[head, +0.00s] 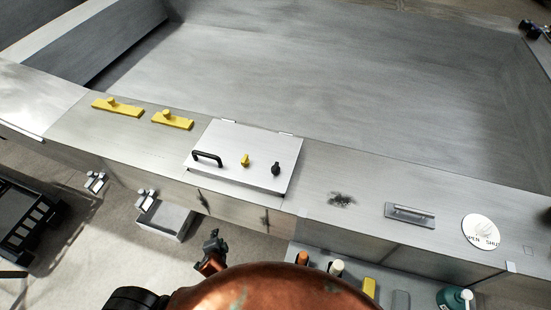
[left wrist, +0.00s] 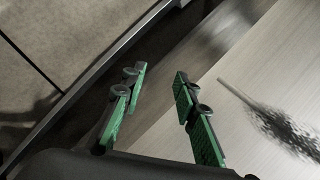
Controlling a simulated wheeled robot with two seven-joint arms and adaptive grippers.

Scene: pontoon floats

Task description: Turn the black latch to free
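The black latch (head: 276,168) is a small knob on the right part of a pale square lid (head: 228,136), which is set in the grey metal deck. My left gripper (head: 213,238) is small in the head view, below and in front of the lid and apart from the latch. In the left wrist view its two green-padded fingers (left wrist: 160,95) stand apart with nothing between them. The latch does not show in that view. My right gripper is not in view.
A yellow latch (head: 245,160) and a black handle (head: 207,158) share the lid. Yellow cleats (head: 118,107) lie to the left. A dark smudge (head: 341,200), a metal pull (head: 410,214) and an OPEN/SHUT disc (head: 480,232) are to the right. Bottles and tools stand below.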

